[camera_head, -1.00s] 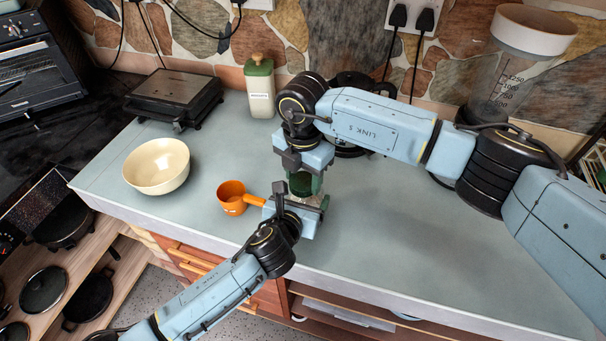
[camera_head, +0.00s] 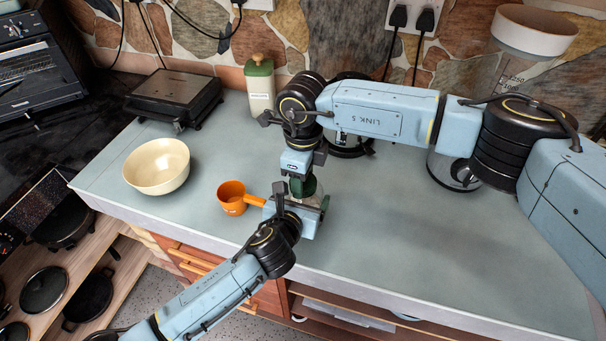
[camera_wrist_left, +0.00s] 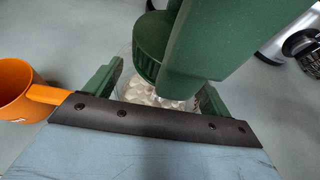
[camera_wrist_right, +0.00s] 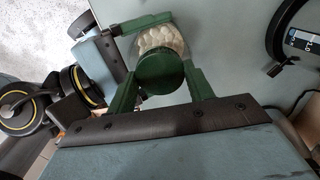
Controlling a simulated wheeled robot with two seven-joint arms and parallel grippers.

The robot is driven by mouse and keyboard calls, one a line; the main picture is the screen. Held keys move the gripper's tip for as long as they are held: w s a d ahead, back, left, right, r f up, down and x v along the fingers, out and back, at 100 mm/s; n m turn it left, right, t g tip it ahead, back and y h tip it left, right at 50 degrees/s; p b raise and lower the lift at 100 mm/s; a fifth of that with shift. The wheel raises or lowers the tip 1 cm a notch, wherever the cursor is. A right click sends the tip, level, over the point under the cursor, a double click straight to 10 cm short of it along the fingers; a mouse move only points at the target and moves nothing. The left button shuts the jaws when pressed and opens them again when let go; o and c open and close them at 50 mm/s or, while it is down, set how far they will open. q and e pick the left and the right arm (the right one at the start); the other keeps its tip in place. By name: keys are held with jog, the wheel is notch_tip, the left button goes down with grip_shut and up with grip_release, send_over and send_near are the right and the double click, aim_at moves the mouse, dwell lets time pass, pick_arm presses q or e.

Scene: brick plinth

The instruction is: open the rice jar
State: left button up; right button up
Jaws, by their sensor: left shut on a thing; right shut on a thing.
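The rice jar is a small clear jar of pale grains with a dark green ribbed lid. Its body (camera_wrist_left: 155,94) shows in the left wrist view and also in the right wrist view (camera_wrist_right: 162,40). My left gripper (camera_head: 299,211) is shut around the body from the front. My right gripper (camera_head: 302,181) reaches down from above and is shut on the lid (camera_wrist_right: 160,73), which lies between its green fingers. The fingers hide much of the jar in the head view. I cannot tell whether the lid is still seated on the rim.
An orange cup (camera_head: 231,198) with a handle stands close left of my left gripper. A cream bowl (camera_head: 157,166), a black grill (camera_head: 175,95) and a cream canister (camera_head: 260,88) stand farther left. The counter's right front is clear.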

jog(key=n, duration=1.6)
jog(key=shift+n, duration=0.4)
jog(key=n, duration=1.1)
jog(key=shift+r, duration=0.1)
pick_arm(q)
jog(key=shift+f, duration=0.1)
pick_arm(e)
jog(key=n, duration=0.3)
jog(key=shift+n, duration=0.4)
jog(key=shift+r, duration=0.2)
jog(key=shift+r, duration=0.9)
